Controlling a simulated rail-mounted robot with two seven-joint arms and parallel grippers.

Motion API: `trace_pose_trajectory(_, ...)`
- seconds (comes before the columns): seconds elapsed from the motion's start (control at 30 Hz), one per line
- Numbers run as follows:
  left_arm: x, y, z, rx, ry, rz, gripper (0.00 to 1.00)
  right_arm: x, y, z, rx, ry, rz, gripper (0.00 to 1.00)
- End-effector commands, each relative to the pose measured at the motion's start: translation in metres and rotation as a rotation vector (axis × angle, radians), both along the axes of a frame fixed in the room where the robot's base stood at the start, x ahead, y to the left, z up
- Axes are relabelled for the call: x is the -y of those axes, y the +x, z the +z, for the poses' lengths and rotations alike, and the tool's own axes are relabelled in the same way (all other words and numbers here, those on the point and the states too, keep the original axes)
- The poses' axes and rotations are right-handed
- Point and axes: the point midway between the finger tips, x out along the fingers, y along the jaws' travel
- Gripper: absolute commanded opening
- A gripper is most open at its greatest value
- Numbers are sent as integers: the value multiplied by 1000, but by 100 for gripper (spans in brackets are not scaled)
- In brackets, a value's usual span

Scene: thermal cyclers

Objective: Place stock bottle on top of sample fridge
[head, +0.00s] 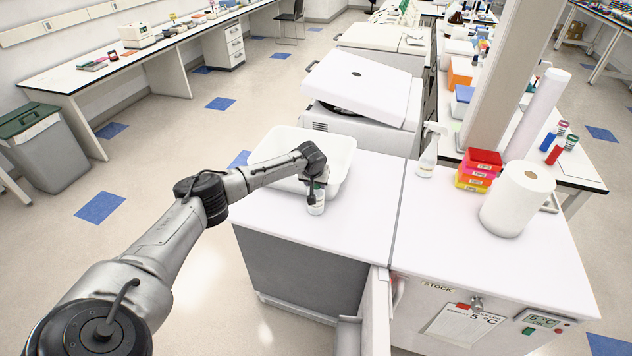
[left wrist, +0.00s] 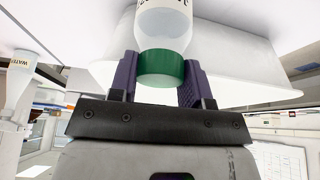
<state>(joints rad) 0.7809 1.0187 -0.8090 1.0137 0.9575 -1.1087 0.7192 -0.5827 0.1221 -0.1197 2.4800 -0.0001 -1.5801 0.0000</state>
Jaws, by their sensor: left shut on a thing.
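A small clear bottle with a white label (head: 316,206) and a green cap is at the left white-topped cabinet (head: 295,217), near its front edge and in front of a white tub. My left gripper (head: 313,190) is shut on it from above. In the left wrist view the purple fingers of the left gripper (left wrist: 160,80) flank the green cap of the bottle (left wrist: 161,67), and the picture is upside down. I cannot tell whether the bottle's base touches the top. The right cabinet (head: 460,225) bears a STOCK sign. No sample label is readable. My right gripper is out of view.
A white tub (head: 342,150) stands behind the bottle. A spray bottle (head: 428,152), stacked coloured boxes (head: 478,170) and a paper roll (head: 516,200) stand on the right top. A white door-like panel (head: 377,312) juts forward between the cabinets. The left top's front is mostly clear.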

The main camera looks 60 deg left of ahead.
Motion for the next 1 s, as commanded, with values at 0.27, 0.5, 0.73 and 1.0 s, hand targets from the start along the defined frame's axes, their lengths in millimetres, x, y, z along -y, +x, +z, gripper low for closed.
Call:
trace_pose_trajectory(0.27,0,0,-1,0,0,0,69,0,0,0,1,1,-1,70)
trace_pose_trajectory(0.5,0,0,0,1,-1,0,70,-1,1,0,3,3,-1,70)
trace_pose_trajectory(0.73,4,-5,20,1,1,-2,70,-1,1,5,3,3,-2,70)
trace_pose_trajectory(1.0,18,-18,67,1,2,-3,70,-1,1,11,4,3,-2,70)
